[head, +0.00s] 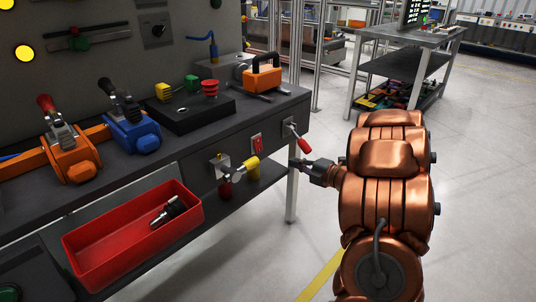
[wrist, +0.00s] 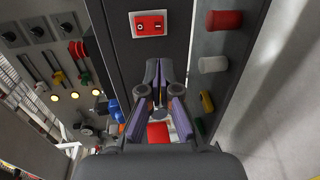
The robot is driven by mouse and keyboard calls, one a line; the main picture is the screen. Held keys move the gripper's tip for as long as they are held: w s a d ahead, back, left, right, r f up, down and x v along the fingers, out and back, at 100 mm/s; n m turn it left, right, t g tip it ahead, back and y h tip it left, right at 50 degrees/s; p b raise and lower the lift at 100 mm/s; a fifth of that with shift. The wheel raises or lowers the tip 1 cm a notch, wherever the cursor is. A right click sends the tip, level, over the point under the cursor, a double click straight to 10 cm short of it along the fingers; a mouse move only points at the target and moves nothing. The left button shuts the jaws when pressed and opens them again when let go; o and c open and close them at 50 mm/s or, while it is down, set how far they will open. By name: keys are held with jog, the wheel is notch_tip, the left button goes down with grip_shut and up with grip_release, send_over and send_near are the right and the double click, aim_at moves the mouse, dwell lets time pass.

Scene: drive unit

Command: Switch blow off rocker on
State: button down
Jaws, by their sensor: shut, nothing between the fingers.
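A small red rocker switch (head: 257,143) on a pale plate sits on the front edge of the workbench. In the wrist view a red rocker (wrist: 150,24) with two marks on its face shows ahead of the fingertips. I cannot read a label, and which side is pressed is unclear. My gripper (head: 299,163) is right of and below the rocker in the head view, apart from it. In the wrist view my gripper (wrist: 158,70) has its fingertips together with nothing held, pointing toward the rocker's plate.
A red-handled lever (head: 303,143) is close above my gripper. A red bin (head: 105,240) hangs at the bench front. Floor to the right is mostly clear.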

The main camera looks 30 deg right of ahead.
aim_at(260, 150)
jog(key=shift+b+x, duration=0.95)
jog(key=shift+x, duration=6.05)
